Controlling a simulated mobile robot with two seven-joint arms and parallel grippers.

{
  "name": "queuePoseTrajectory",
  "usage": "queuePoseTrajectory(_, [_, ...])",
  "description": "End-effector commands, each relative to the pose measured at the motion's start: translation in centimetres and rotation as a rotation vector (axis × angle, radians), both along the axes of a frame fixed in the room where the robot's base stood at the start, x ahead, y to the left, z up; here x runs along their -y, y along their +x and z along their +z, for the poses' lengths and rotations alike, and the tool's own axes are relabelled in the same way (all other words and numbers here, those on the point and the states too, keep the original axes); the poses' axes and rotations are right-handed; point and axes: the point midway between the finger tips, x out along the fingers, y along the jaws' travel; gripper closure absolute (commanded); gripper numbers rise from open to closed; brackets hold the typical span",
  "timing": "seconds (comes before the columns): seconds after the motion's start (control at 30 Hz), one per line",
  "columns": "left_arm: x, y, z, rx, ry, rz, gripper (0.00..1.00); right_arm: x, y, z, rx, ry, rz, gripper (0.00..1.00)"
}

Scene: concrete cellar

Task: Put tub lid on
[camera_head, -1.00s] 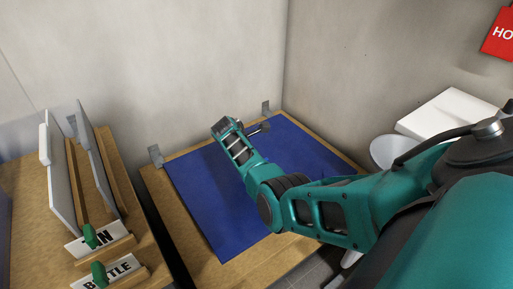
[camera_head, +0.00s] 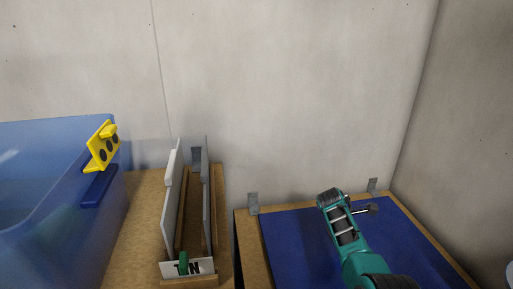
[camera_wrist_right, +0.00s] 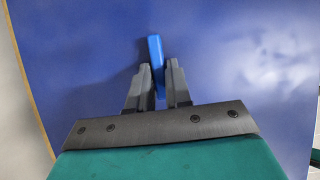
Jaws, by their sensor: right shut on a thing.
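A translucent blue tub (camera_head: 50,190) stands at the left in the head view, partly cut off. A yellow latch (camera_head: 103,147) and a dark blue tab (camera_head: 99,187) are on its near right side. A flat dark blue panel (camera_head: 295,240), which looks like the tub lid, lies on a wooden bench (camera_head: 248,245) at the right. My right gripper (camera_wrist_right: 158,68) is shut on an upright light blue grip bar (camera_wrist_right: 155,50) over the panel. I cannot tell how the bar joins the panel. My left gripper is out of view.
A wooden rack (camera_head: 217,200) with grey upright boards and a lettered label (camera_head: 188,268) stands between tub and panel. Concrete walls (camera_head: 290,90) close off the back and right.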

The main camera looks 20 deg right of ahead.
Motion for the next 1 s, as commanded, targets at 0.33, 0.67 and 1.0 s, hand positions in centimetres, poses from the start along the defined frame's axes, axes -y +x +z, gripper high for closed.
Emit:
queuePoseTrajectory(0.33, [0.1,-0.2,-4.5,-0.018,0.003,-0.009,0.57,0.1,0.1,-3.7,0.002,-0.002,-0.001,1.0])
queuePoseTrajectory(0.67, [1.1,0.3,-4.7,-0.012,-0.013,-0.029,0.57,0.0,0.1,-5.6,0.002,-0.002,0.0,1.0])
queuePoseTrajectory(1.0, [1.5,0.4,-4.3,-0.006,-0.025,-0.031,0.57,0.0,0.1,-5.7,0.002,-0.002,0.0,1.0])
